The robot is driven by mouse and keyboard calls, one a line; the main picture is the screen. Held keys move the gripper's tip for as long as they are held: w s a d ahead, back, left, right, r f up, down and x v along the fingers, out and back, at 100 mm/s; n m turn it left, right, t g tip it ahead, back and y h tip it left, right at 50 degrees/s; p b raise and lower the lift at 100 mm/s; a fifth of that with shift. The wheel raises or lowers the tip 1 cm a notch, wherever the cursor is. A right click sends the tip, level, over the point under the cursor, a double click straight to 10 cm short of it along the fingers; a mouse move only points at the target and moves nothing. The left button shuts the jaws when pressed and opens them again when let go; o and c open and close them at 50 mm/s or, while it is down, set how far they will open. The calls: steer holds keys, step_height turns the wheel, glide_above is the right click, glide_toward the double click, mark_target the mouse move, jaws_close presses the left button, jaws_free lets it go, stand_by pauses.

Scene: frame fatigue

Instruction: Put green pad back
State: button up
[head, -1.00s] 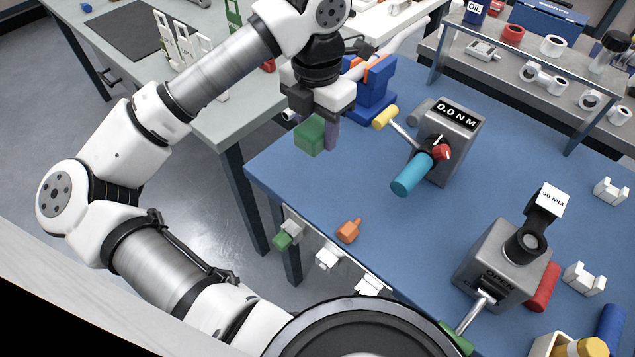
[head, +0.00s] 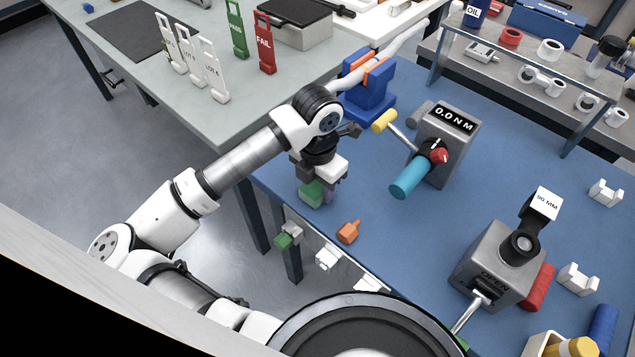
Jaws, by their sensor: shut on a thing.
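My gripper (head: 320,190) is shut on a green pad (head: 311,194), a small green block. It is held low near the left edge of the blue bench; I cannot tell whether it touches the bench top. White holders (head: 327,258) line the same edge.
An orange piece (head: 348,232) lies on the blue bench just right of my gripper. A blue stand (head: 369,95) and a torque tester (head: 446,140) with a teal handle stand behind. A grey clamp device (head: 497,262) stands to the right. The middle of the bench is clear.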

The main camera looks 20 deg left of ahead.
steer(key=shift+f+b, duration=0.25)
steer(key=shift+b, duration=0.25)
steer(key=o, duration=1)
steer(key=shift+r, duration=0.1)
steer(key=shift+r+p, duration=0.3)
steer(key=shift+p, duration=0.95)
step_height(320, 180, up, 13)
steer(key=b, duration=0.4)
steer(key=shift+w+r, duration=0.1)
steer(key=shift+r, duration=0.05)
